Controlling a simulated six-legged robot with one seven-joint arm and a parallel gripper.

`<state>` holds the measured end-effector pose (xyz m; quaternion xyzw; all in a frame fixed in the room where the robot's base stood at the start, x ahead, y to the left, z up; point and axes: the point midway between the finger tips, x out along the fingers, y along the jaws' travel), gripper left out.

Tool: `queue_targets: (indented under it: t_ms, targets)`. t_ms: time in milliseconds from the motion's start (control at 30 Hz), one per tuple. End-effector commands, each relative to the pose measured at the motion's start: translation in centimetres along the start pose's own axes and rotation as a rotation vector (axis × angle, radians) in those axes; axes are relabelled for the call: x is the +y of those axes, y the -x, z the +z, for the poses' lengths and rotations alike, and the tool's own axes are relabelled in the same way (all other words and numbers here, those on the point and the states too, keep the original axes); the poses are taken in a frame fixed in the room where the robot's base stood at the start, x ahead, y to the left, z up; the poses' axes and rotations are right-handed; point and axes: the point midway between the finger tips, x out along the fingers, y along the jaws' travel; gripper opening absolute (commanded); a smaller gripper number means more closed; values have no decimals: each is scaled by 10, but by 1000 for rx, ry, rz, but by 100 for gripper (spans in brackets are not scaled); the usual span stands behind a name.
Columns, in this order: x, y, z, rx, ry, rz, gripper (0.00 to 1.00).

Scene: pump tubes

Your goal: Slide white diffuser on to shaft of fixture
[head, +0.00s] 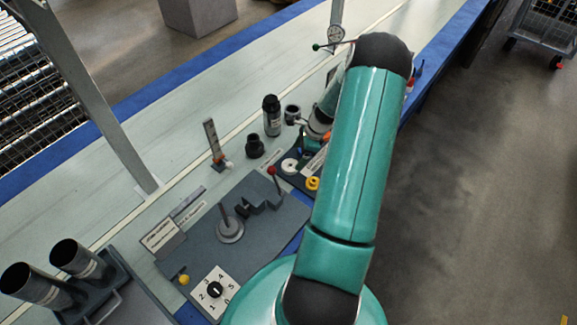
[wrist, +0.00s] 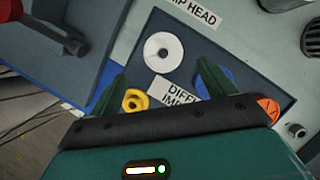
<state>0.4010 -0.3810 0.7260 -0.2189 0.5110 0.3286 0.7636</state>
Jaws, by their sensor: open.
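The white diffuser (wrist: 154,46), a round disc with a small centre mark, lies flat on a dark tray (wrist: 190,30). It also shows in the head view (head: 289,166). My gripper (wrist: 162,78) is open and empty. Its two green fingers are apart, and the diffuser appears beyond their tips, roughly between them. In the head view my arm hides most of the gripper. The fixture shaft (head: 223,213) stands upright on a round grey base (head: 231,232) on the grey plate, left of the tray. Nothing is on the shaft.
A yellow part (wrist: 135,100), a blue part (wrist: 207,84) and an orange part (wrist: 268,107) lie near my fingers. A red-knobbed lever (head: 271,171) rises between plate and tray. Black cylinders (head: 272,115) stand behind. A numbered dial (head: 215,290) is at the plate's front.

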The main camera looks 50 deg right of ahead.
Motion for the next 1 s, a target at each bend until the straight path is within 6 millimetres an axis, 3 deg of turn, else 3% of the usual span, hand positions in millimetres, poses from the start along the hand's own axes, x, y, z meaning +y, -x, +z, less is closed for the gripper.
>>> queue_targets:
  t_ms: [267, 533, 800, 833, 1000]
  targets:
    - [-3, -26, 2, -1, 3, 1, 83]
    - [-8, -65, 4, -1, 4, 1, 83]
    - [-9, -69, 4, 1, 5, -1, 83]
    - [-8, -69, 4, 1, 5, -1, 81]
    - [-8, -69, 4, 1, 5, -1, 47]
